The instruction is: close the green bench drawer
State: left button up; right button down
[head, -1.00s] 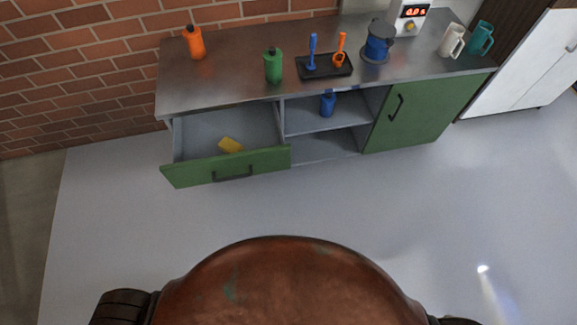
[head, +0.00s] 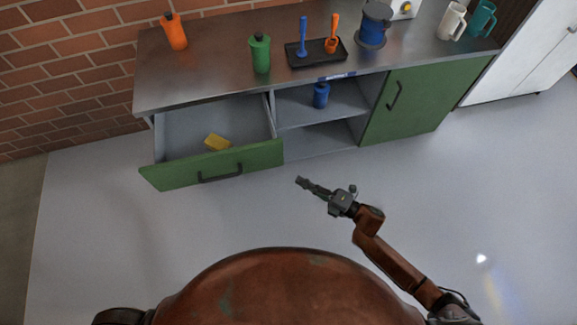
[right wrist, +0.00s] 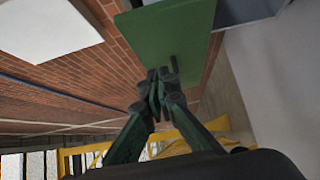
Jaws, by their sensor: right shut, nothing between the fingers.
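The green bench drawer (head: 212,167) stands pulled out at the left end of the bench in the head view. Its dark handle (head: 220,173) is on the front, and a yellow block (head: 217,142) lies inside. My right gripper (head: 301,181) is shut and empty, to the right of the drawer front and apart from it, pointing left. In the right wrist view the shut fingers (right wrist: 160,82) show in front of a green panel, which looks like the drawer front (right wrist: 170,38). My left gripper is not in view.
The metal bench top (head: 210,72) carries an orange bottle (head: 174,31), a green bottle (head: 260,53), a black tray (head: 316,53) and a blue pot (head: 373,25). A blue bottle (head: 321,95) stands on the open shelf. A green door (head: 425,100) is shut. The floor before the bench is clear.

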jog(key=b, duration=0.2)
send_near(268, 154)
jog(key=s+a, duration=0.1)
jog(key=a, duration=0.3)
jog(key=w, duration=0.1)
jog(key=w+a, duration=0.1)
jog(key=w, duration=0.1)
jog(key=shift+f, duration=0.15)
jog(key=shift+w+a+b, duration=0.15)
jog(key=shift+w+b, duration=0.15)
jog(key=shift+w, duration=0.1)
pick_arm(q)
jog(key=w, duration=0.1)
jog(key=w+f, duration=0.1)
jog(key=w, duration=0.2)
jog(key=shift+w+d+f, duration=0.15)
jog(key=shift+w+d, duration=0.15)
